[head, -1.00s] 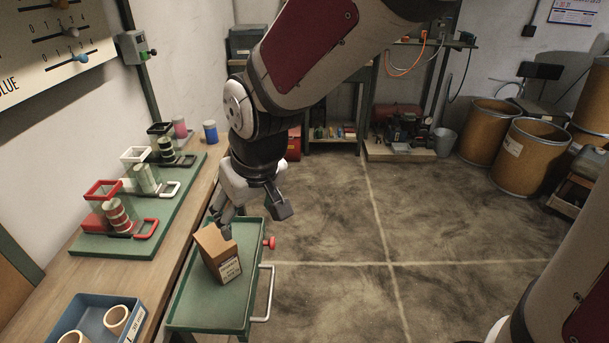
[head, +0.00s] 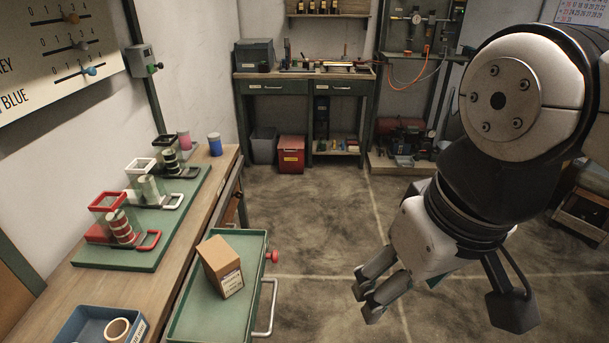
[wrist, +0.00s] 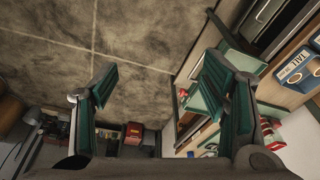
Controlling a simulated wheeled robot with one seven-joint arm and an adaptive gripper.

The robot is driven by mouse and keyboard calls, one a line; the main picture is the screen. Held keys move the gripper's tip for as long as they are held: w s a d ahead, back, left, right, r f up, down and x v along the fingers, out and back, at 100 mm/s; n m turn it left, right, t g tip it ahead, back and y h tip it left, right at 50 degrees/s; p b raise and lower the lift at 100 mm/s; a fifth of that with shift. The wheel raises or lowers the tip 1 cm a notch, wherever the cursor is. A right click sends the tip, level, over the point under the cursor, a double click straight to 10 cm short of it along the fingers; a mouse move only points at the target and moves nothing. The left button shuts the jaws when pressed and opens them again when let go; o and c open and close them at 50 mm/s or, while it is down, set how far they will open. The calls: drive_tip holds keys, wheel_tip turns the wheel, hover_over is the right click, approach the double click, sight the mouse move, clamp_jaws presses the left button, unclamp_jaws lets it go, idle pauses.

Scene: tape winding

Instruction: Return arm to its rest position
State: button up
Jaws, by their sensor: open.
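My gripper (head: 372,292) is open and empty in the head view, hanging over bare floor to the right of the green cart (head: 196,324). In the wrist view my gripper (wrist: 160,85) shows its two fingers spread wide with nothing between them. A cardboard box (head: 222,266) sits on the cart top, apart from my gripper. My arm comes in from the right edge of the head view and hides part of the back right of the room.
A wooden workbench (head: 62,295) runs along the left wall with a green board (head: 120,252) of spools and a blue bin (head: 82,325). A back bench (head: 262,87) and red box (head: 291,154) stand far off. The middle floor (head: 320,215) is clear.

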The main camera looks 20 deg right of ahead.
drive_tip(key=shift+r, duration=0.1)
wheel_tip(320, 180, up, 9)
drive_tip(key=t+p, duration=0.1)
drive_tip(key=p, duration=0.6)
drive_tip(key=shift+t, duration=0.4)
